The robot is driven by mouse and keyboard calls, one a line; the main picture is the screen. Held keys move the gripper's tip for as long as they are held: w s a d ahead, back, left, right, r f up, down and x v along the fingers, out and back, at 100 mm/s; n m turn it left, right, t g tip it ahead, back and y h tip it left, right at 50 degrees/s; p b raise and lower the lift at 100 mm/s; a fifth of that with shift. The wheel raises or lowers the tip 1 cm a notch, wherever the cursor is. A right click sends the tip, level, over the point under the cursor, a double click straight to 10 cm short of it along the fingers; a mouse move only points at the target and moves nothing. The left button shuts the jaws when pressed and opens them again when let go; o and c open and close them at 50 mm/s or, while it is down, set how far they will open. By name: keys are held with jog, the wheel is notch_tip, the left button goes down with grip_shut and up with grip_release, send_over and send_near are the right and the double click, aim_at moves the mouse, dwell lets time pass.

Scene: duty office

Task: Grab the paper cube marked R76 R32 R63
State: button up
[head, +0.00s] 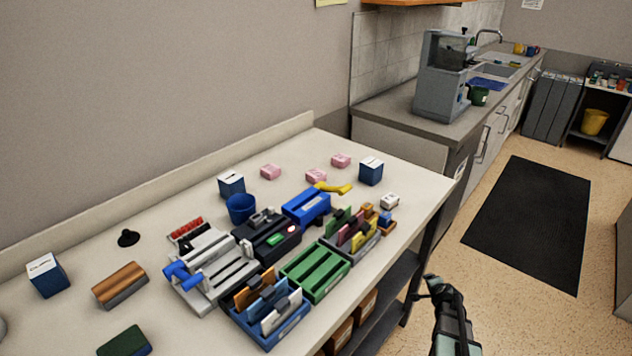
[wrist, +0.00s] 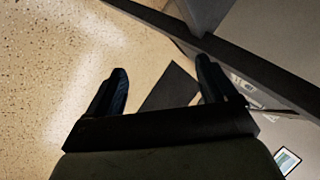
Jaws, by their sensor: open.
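Three dark blue cubes with white tops stand on the desk: one at the front left (head: 47,277), one at the back middle (head: 231,184) and one toward the right end (head: 371,172). Small dark marks show on their tops, but I cannot read them, so I cannot tell which is R76 R32 R63. My gripper (head: 434,287) is off the desk's right front edge, over the floor, apart from every cube. In the wrist view my gripper (wrist: 162,86) has its two fingers spread with nothing between them; no cube shows there.
The desk (head: 405,178) holds a blue cup (head: 240,208), several pink blocks (head: 270,172), a yellow object (head: 334,188), a green slotted tray (head: 315,272) and other filled holders between my gripper and the back cubes. A black mat (head: 530,220) lies on the floor.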

jog(key=w+d+r+m+t+h, duration=0.2)
jog(key=w+d+r+h, duration=0.15)
jog(key=d+r, duration=0.7)
jog(key=w+d+r+m+t+h, duration=0.2)
jog(key=w+d+r, duration=0.3)
jog(key=d+r, duration=0.55)
jog(key=w+a+r+n+t, duration=0.15)
jog(key=w+r, duration=0.25)
jog(key=r, duration=0.4)
jog(key=w+a+r+n+g, duration=0.1)
jog(key=w+a+r, duration=0.1)
jog(key=w+r, duration=0.35)
jog(key=w+a+r+n+y, duration=0.3)
jog(key=w+a+r+n, duration=0.4)
jog(key=a, duration=0.4)
jog(key=n+g+y, duration=0.5)
jog(key=n+g, duration=0.7)
jog(key=n, duration=0.6)
send_near(316, 173)
jog(key=f, duration=0.3)
jog(key=shift+w+d+f+y, duration=0.2)
jog(key=shift+w+f+y, duration=0.05)
jog(key=shift+w, duration=0.1)
jog(key=shift+w+a+f, duration=0.1)
jog(key=shift+a+f, duration=0.15)
jog(key=shift+f, duration=1.05)
jog(key=shift+w+a+f, duration=0.1)
jog(key=shift+a+f, duration=0.1)
jog(key=shift+f, duration=1.1)
